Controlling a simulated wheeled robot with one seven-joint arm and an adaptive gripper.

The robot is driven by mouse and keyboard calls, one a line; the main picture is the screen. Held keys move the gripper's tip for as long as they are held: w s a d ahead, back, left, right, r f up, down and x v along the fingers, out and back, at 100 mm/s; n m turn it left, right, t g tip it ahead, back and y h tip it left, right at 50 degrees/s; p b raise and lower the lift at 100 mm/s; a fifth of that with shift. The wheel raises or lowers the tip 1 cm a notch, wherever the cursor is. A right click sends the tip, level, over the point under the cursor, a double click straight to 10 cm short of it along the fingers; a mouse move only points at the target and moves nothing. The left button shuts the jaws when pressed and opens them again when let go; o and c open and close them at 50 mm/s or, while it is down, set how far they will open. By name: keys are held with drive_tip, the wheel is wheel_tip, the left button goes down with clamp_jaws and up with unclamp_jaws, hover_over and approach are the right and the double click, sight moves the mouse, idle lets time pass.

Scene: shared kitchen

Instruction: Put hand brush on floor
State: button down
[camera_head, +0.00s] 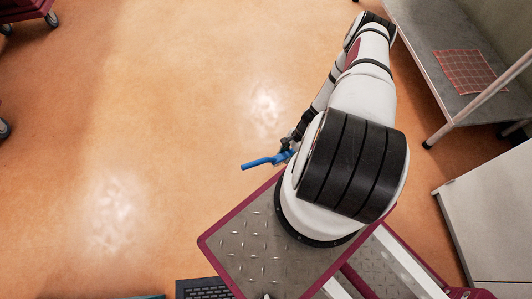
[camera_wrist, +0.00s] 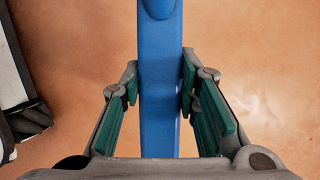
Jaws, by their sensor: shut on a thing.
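The blue hand brush (camera_head: 258,163) shows in the head view as a blue handle sticking out to the left of my arm. The rest of it is hidden behind the arm. In the wrist view the blue handle (camera_wrist: 160,95) runs straight up the middle between my fingers. My gripper (camera_wrist: 160,85) is shut on this handle, with green pads on both sides. In the head view my gripper (camera_head: 287,148) is mostly hidden by the arm. The orange floor (camera_head: 150,120) lies below the brush. The gap between brush and floor cannot be judged exactly.
Open floor spreads to the left and centre. A grey table (camera_head: 445,85) with a red checked cloth (camera_head: 470,70) stands at upper right, and a white cabinet (camera_head: 490,220) at right. A wheeled red cart (camera_head: 25,10) is at upper left.

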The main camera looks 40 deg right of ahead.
drive_tip(key=f+m+b, duration=0.1)
drive_tip(key=f, duration=0.1)
drive_tip(key=s+a+f+m+t+b, duration=0.1)
drive_tip(key=f, duration=0.2)
drive_tip(key=s+a+f+m, duration=0.1)
drive_tip(key=f, duration=0.2)
drive_tip(key=shift+s+m+h+b, duration=0.2)
drive_tip(key=shift+m+h+b, duration=0.1)
drive_tip(key=shift+b, duration=0.1)
drive_tip(key=shift+f, duration=0.2)
drive_tip(key=w+d+b, duration=0.2)
drive_tip(key=w+d, duration=0.1)
drive_tip(key=w, duration=0.1)
drive_tip(key=w+d+f+b, duration=0.1)
drive_tip(key=w+d+b, duration=0.1)
drive_tip(key=w+d, duration=0.1)
drive_tip(key=w+d+b, duration=0.2)
drive_tip(key=w+d, duration=0.1)
drive_tip(key=w, duration=0.2)
drive_tip(key=shift+f, duration=0.2)
drive_tip(key=f+b, duration=0.3)
drive_tip(key=shift+w+d+f, duration=0.15)
drive_tip(key=shift+w+f, duration=0.2)
drive_tip(key=c, duration=1.2)
unclamp_jaws()
drive_tip(key=shift+r, duration=0.1)
